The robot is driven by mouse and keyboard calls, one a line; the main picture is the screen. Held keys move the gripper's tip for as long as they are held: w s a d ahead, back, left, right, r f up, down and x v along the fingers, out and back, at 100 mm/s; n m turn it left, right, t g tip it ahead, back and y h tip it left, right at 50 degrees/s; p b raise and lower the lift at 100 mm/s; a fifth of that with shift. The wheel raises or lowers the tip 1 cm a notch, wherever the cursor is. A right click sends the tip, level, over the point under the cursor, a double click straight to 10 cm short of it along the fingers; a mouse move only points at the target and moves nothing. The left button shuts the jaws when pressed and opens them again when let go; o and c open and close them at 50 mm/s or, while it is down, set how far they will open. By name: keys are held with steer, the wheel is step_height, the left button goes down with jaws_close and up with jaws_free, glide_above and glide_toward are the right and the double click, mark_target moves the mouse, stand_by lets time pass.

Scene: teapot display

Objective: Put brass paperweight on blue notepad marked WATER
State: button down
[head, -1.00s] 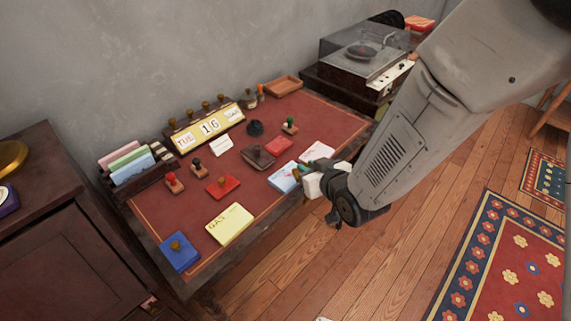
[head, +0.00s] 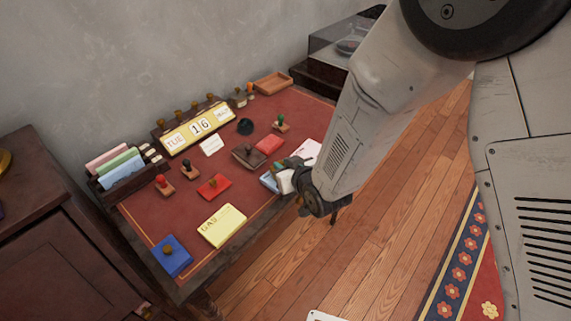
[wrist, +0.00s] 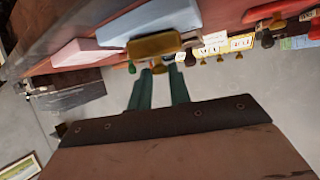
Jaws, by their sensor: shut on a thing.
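The brass paperweight (wrist: 155,44) is a gold bar with a small knob, at the tips of my gripper's green fingers (wrist: 160,70) in the wrist view. My gripper is shut on its knob. Right behind it in that view is the pale blue notepad (wrist: 118,30); I cannot tell whether the bar touches it. In the head view my gripper (head: 284,165) is at the desk's front edge and covers most of the pale blue notepad (head: 267,182). The paperweight is hidden there, and the notepad's lettering cannot be read.
A yellow notepad marked GAS (head: 222,225) and a dark blue block with a brass knob (head: 172,262) lie to the left. A pink pad (head: 308,150) is close right of my gripper. Stamps and a calendar (head: 196,130) stand behind.

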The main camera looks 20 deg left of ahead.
steer(key=shift+f, duration=0.1)
steer(key=c, duration=1.3)
jaws_free()
steer(key=shift+s+d+r, duration=0.2)
steer(key=shift+r, duration=0.05)
steer(key=v, duration=1.1)
steer(key=shift+s+d, duration=0.15)
steer(key=shift+d, duration=0.05)
steer(key=shift+r, duration=0.1)
